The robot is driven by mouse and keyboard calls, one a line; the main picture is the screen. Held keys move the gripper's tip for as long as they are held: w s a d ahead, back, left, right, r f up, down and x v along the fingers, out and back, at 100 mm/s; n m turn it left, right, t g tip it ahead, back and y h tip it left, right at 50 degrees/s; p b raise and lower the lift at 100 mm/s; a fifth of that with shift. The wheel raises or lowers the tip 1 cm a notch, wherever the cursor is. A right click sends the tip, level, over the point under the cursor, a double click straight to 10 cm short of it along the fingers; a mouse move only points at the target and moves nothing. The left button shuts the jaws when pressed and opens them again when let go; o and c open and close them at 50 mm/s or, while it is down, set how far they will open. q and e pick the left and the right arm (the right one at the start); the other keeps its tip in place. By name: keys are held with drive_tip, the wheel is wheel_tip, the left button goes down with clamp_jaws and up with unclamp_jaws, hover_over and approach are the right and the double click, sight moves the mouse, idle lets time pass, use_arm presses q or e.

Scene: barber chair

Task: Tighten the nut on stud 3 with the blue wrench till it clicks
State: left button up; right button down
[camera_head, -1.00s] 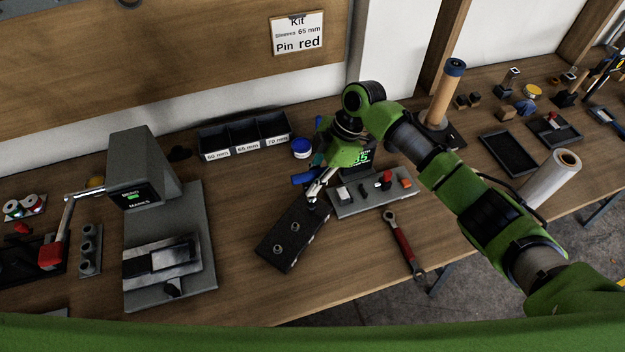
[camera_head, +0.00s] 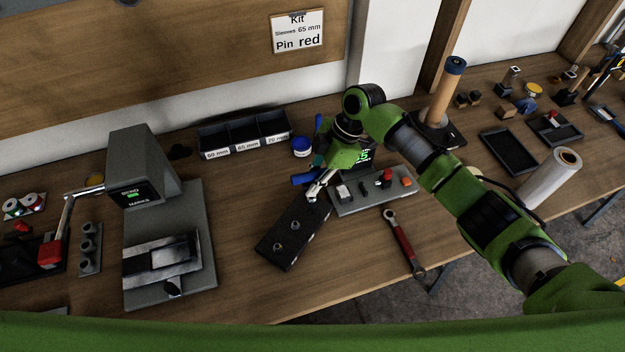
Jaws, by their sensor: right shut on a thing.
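My right gripper (camera_head: 327,176) is at the far end of the black stud plate (camera_head: 271,247), its fingers partly hidden by its own body. It is shut on the blue wrench (camera_head: 302,179), whose blue handle sticks out to the left. The wrench's jaw end is hidden, so I cannot tell how it sits on a nut. Two studs with nuts, a nearer one (camera_head: 278,247) and a middle one (camera_head: 295,225), show on the plate. The stud at the far end is hidden by the gripper. My left gripper is not in view.
A grey panel (camera_head: 347,205) with a red button and a green display (camera_head: 364,156) stands right of the plate. A red wrench (camera_head: 403,244) lies near the front edge. A grey press (camera_head: 143,172) stands left, labelled bins (camera_head: 243,136) behind. Bench between press and plate is clear.

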drive_tip(key=shift+r+m+t+p, duration=0.2)
drive_tip(key=shift+m+t+p, duration=0.6)
drive_tip(key=shift+m+p, duration=1.35)
drive_tip(key=shift+p, duration=0.6)
drive_tip(key=shift+f, duration=0.1)
drive_tip(key=shift+m+t+p, duration=0.3)
drive_tip(key=shift+m+p, duration=0.05)
drive_tip(key=shift+p, duration=0.3)
drive_tip(key=shift+s+m+t+p, duration=0.1)
drive_tip(key=shift+m+t+p, duration=0.2)
drive_tip(key=shift+m+p, duration=0.45)
drive_tip(key=shift+m, duration=0.45)
drive_tip(key=shift+m+t, duration=0.4)
drive_tip(key=shift+m, duration=0.3)
